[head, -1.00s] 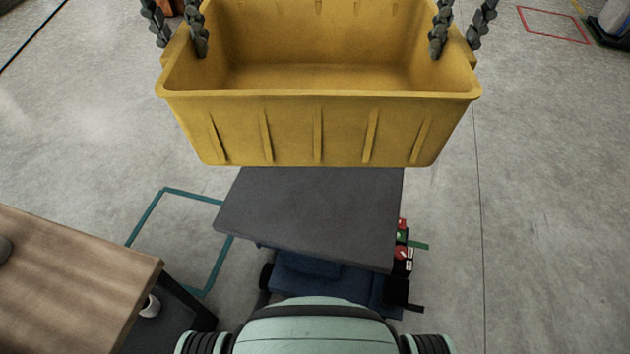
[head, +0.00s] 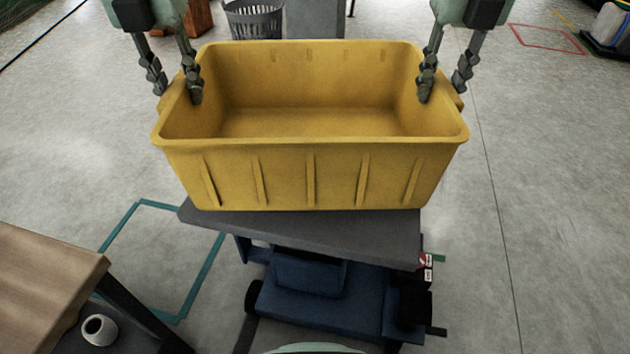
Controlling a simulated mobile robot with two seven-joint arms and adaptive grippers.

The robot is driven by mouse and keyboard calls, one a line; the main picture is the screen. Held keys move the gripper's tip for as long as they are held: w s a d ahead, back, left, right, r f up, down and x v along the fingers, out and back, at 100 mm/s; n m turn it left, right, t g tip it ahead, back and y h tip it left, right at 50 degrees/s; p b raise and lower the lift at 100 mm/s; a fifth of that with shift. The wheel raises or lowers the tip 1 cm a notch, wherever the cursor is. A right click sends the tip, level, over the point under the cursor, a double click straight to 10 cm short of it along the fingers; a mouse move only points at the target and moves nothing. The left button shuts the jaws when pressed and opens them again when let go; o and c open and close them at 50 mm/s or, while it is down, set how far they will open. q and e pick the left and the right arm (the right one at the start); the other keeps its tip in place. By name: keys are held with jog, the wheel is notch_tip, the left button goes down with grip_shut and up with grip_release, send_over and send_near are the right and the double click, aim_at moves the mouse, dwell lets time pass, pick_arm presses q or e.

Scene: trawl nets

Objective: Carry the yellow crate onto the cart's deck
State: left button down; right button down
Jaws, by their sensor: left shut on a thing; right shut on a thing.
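The yellow crate (head: 310,180) is upright and empty in the middle of the head view. My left gripper (head: 178,92) is shut on the crate's left end wall, and my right gripper (head: 444,88) is shut on its right end wall. The cart's grey deck (head: 300,231) shows below the crate's near wall in the picture, and the crate hides its far part. I cannot tell whether the crate's bottom touches the deck. The cart's blue lower body (head: 325,300) and dark wheels show beneath the deck.
A wooden table (head: 45,285) stands at the lower left, with a white cup-like object (head: 99,330) low beside it. A grey basket (head: 254,20) and a brown box (head: 198,18) are behind the crate. Open concrete floor lies to the right.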

aim_at(188, 114)
pick_arm(q)
jog(key=shift+a+f, duration=0.1)
jog(key=shift+f, duration=0.3)
pick_arm(e)
jog(key=shift+d+f, duration=0.1)
jog(key=shift+f, duration=0.3)
pick_arm(q)
jog(key=shift+f+b, duration=0.25)
jog(key=shift+b, duration=0.05)
pick_arm(e)
jog(key=shift+f, duration=0.25)
